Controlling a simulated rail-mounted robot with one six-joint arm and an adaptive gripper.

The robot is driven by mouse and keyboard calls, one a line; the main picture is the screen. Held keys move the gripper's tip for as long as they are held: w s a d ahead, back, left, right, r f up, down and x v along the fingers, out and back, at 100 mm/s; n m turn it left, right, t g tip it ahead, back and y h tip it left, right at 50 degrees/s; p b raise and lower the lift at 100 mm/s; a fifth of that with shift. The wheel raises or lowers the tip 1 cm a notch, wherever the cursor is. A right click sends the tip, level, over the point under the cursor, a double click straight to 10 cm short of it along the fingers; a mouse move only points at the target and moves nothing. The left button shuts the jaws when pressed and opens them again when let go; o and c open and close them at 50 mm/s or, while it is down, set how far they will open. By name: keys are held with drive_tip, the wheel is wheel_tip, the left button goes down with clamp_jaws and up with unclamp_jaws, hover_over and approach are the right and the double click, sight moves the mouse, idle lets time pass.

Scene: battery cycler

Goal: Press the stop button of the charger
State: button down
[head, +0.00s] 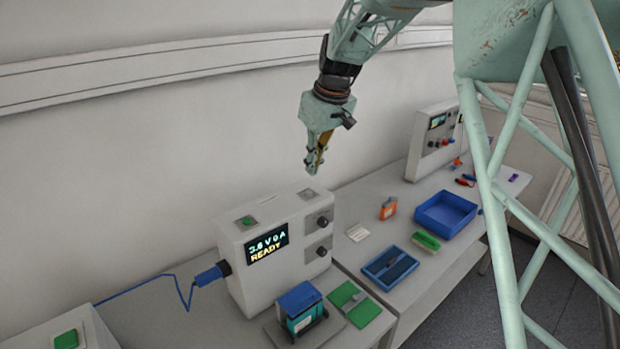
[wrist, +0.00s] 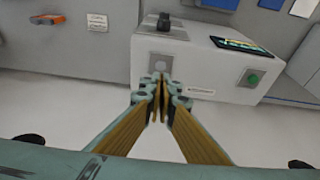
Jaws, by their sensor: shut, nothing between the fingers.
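The charger (head: 262,285) is a white box on the bench, with a lit display (head: 267,246) reading "3.6 V 0 A READY". A green button (head: 247,220) sits on a plate on its top and also shows in the wrist view (wrist: 253,78). A second plate (head: 308,195) lies at the other end of the top; I cannot make out its button's colour clearly. My gripper (head: 312,170) is shut and empty, pointing down above that end, apart from the charger. In the wrist view its fingertips (wrist: 160,78) partly hide the second plate (wrist: 160,63).
A blue plug (head: 210,275) and cable leave the charger's left side. A battery holder (head: 302,305) and green board (head: 355,305) stand in front. A blue bin (head: 445,213) and another device (head: 437,135) stand farther right.

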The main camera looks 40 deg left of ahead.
drive_tip(key=shift+v, duration=2.75)
drive_tip(key=shift+r, duration=0.1)
